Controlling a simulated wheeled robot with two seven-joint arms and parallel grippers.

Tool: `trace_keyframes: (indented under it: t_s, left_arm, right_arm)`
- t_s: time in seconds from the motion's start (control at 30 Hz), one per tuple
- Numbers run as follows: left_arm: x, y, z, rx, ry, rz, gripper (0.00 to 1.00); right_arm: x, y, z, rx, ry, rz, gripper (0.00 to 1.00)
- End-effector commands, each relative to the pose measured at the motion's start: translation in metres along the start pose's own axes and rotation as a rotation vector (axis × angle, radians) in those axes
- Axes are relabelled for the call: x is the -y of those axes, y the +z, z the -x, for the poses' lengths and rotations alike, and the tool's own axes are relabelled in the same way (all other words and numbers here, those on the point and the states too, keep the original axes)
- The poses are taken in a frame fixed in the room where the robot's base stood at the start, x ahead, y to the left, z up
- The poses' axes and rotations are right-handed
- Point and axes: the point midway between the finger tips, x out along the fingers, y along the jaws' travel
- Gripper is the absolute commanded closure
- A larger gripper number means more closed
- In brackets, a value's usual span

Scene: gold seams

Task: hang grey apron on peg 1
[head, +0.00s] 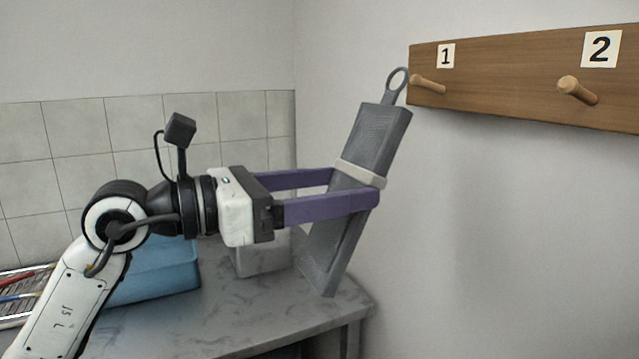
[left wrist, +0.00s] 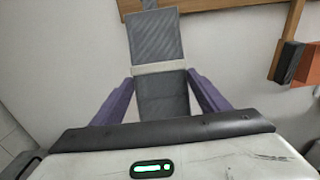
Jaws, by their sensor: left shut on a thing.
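The grey apron (head: 352,195) is a stiff, folded-looking panel with a pale band (head: 360,174) around its middle and a grey loop (head: 398,80) at its top. My left gripper (head: 357,190) is shut on it at the band. The apron is tilted, its top leaning right. In the left wrist view the apron (left wrist: 157,45) stands between the two purple fingers. Peg 1 (head: 428,85) is a wooden peg below the label "1" on the wooden board (head: 515,75). The loop appears just left of peg 1; I cannot tell whether they touch. My right gripper is out of view.
Peg 2 (head: 577,90) sticks out farther right on the board and is bare. Below the apron is a grey marbled counter (head: 240,325) with a blue bin (head: 160,275) and a grey container (head: 262,262). The wall below the board is clear.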

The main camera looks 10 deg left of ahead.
Motion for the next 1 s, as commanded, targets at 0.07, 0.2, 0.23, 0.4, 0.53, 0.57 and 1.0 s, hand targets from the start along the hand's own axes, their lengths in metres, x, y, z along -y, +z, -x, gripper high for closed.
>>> trace_keyframes:
  t_s: [0.07, 0.2, 0.23, 0.4, 0.53, 0.57, 1.0]
  left_arm:
    - [0.001, 0.002, -0.005, 0.002, -0.001, 0.000, 0.60]
    - [0.000, 0.001, -0.013, 0.003, -0.001, 0.000, 0.60]
    - [0.000, 0.001, -0.015, 0.002, -0.001, 0.000, 0.60]
    - [0.001, 0.001, -0.026, 0.002, -0.002, 0.000, 0.60]
    - [0.000, 0.000, -0.033, 0.003, -0.001, 0.001, 0.60]
    - [0.001, 0.000, -0.035, 0.003, -0.002, 0.001, 0.60]
    - [0.001, -0.009, -0.055, 0.001, -0.001, -0.001, 0.60]
  right_arm:
    - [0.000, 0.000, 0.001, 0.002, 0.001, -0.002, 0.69]
    - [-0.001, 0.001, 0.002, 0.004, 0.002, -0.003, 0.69]
    - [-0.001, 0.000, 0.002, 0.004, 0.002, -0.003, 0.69]
    - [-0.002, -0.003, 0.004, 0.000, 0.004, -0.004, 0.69]
    - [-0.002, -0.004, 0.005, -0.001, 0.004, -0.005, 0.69]
    - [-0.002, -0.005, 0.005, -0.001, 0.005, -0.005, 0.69]
    - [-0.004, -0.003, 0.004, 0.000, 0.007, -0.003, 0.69]
